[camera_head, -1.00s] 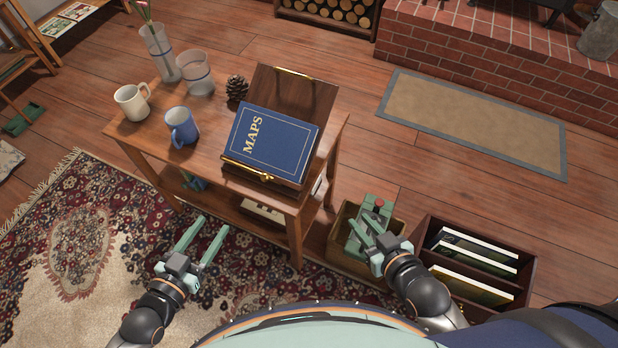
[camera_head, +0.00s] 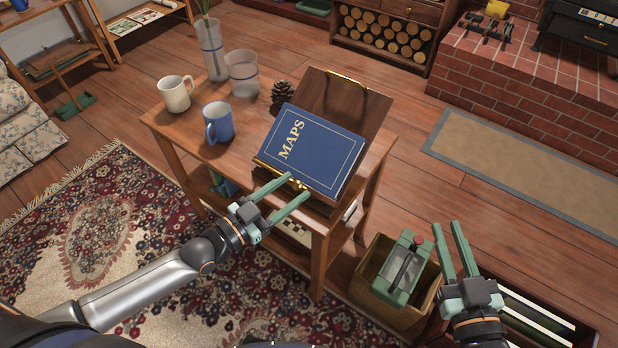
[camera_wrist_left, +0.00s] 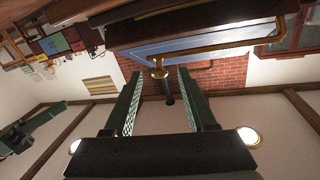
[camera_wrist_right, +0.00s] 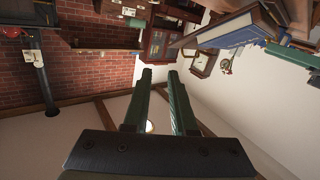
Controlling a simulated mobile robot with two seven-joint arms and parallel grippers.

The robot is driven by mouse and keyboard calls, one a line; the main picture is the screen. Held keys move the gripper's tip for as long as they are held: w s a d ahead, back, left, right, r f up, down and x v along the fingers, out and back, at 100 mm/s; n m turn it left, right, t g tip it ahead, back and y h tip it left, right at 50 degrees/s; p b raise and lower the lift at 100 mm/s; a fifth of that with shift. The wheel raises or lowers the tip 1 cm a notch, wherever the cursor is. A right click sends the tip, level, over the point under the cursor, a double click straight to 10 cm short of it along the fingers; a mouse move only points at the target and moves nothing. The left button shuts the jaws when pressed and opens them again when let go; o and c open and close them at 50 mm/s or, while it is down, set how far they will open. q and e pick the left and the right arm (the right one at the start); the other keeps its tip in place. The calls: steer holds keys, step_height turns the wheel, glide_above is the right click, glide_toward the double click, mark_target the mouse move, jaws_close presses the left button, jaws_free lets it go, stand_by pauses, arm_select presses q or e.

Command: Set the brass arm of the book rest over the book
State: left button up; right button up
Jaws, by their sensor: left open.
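The blue book (camera_head: 312,150) marked MAPS leans on the dark wooden book rest (camera_head: 330,100) on the small table. The brass arm (camera_head: 268,167) runs along the book's lower edge, with a round knob. A brass bar (camera_head: 346,79) also shows at the top of the rest. My left gripper (camera_head: 299,185) is open, its fingertips at the knob. In the left wrist view the knob (camera_wrist_left: 158,72) shows between the fingertips; I cannot tell whether they touch it. My right gripper (camera_head: 447,227) is open and empty, beside the wooden box, away from the rest.
On the table stand a blue mug (camera_head: 218,124), a cream mug (camera_head: 175,95), a pine cone (camera_head: 281,93), a glass (camera_head: 242,75) and a vase (camera_head: 211,50). A wooden box (camera_head: 360,294) holds a green object (camera_head: 404,268).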

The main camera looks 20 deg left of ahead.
mark_target(308, 187)
arm_select(q)
steer(key=b+x, duration=0.1)
steer(key=x, duration=0.4)
steer(key=shift+w+d, duration=0.1)
steer(key=shift+w, duration=0.1)
arm_select(e)
step_height(308, 187, up, 7)
steer(key=n+t+y, duration=0.1)
steer(key=t+y, duration=0.1)
steer(key=shift+a+f, duration=0.2)
steer(key=shift+s, duration=0.1)
arm_select(q)
jaws_close()
stand_by(0.5)
